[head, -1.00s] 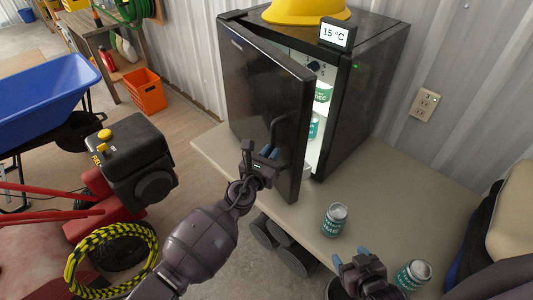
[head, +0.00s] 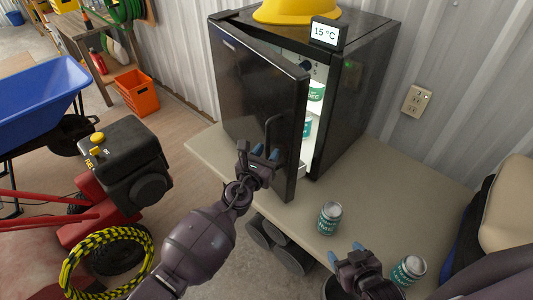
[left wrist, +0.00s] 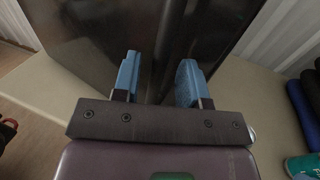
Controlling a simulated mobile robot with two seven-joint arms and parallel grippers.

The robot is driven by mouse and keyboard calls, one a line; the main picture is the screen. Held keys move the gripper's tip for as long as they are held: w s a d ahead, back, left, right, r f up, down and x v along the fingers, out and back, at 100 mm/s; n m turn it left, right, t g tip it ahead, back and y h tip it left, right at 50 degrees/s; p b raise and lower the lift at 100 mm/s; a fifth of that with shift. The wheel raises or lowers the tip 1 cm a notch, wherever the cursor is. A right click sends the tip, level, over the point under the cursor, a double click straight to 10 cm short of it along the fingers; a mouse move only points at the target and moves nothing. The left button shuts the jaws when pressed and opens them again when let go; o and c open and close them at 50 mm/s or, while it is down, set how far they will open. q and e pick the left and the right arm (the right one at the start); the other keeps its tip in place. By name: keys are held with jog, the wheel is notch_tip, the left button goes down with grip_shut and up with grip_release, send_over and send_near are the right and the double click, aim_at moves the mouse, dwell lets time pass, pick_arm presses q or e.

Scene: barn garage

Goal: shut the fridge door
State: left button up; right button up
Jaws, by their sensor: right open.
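The black mini fridge (head: 358,95) stands on a beige counter. Its black door (head: 245,95) is ajar, with a gap on the right showing the white inside and green-and-white cans (head: 316,91). My right gripper (head: 346,252) is open and empty over the counter's front edge.
One can (head: 329,219) stands on the counter (head: 400,200) before the fridge, another (head: 408,270) right of my right gripper. A yellow hard hat (head: 298,11) and a temperature display (head: 326,32) sit on top. An orange crate (head: 138,93) is on the floor at left.

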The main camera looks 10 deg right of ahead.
pick_arm(q)
jog(key=p+v, duration=0.1)
jog(key=v, duration=0.9)
jog(key=shift+s+a+p, duration=0.25)
jog(key=shift+s+p, duration=0.05)
jog(key=shift+p, duration=0.05)
